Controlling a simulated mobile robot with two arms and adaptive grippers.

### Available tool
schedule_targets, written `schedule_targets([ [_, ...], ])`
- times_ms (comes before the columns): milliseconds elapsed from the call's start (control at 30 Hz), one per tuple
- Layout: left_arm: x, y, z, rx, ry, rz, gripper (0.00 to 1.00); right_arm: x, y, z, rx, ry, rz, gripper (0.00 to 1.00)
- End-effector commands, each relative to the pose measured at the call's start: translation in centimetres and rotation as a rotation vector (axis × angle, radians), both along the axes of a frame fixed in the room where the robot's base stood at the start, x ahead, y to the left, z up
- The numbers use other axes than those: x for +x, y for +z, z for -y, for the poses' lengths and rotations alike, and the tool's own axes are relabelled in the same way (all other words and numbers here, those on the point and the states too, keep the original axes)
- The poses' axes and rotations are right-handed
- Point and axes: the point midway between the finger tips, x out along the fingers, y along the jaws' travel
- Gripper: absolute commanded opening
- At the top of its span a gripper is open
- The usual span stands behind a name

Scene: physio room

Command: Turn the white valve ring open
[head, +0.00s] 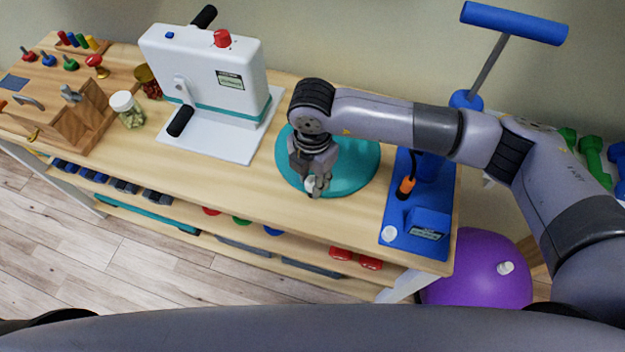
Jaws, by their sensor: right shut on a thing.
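A round teal cushion (352,160) lies on the wooden bench top. My right gripper (316,187) reaches down over its front left part, with the fingers pointing at the near edge. The gripper is shut on a small white piece (310,183), which looks like the white valve ring at the cushion's edge. The fingers cover most of it, so its turn position cannot be read. My right arm comes in from the right and hides the back of the cushion. My left gripper is not in view.
A white machine (205,70) with black handles stands left of the cushion. A blue device (415,225) with a T-handle (515,22) stands to the right. A jar (127,110) and a wooden board (75,118) are at the left. A purple ball (480,275) is on the floor.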

Motion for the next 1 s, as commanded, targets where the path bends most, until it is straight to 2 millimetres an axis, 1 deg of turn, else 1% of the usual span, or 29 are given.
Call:
schedule_targets([
  [33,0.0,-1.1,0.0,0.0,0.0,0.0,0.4,0.1,-0.5,0.0,0.0,0.039,0.004,0.0],
  [100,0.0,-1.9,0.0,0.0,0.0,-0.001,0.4,0.1,-0.5,0.0,0.0,0.1,0.004,0.0],
  [500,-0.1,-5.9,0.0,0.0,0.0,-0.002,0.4,0.1,-0.4,0.0,-0.002,0.423,0.004,0.0],
  [733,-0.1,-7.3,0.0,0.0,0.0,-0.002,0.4,0.1,-0.2,0.1,-0.001,0.539,0.004,0.0],
  [1000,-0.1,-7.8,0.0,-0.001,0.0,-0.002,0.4,0.1,0.0,0.1,-0.002,0.599,0.002,0.0],
])
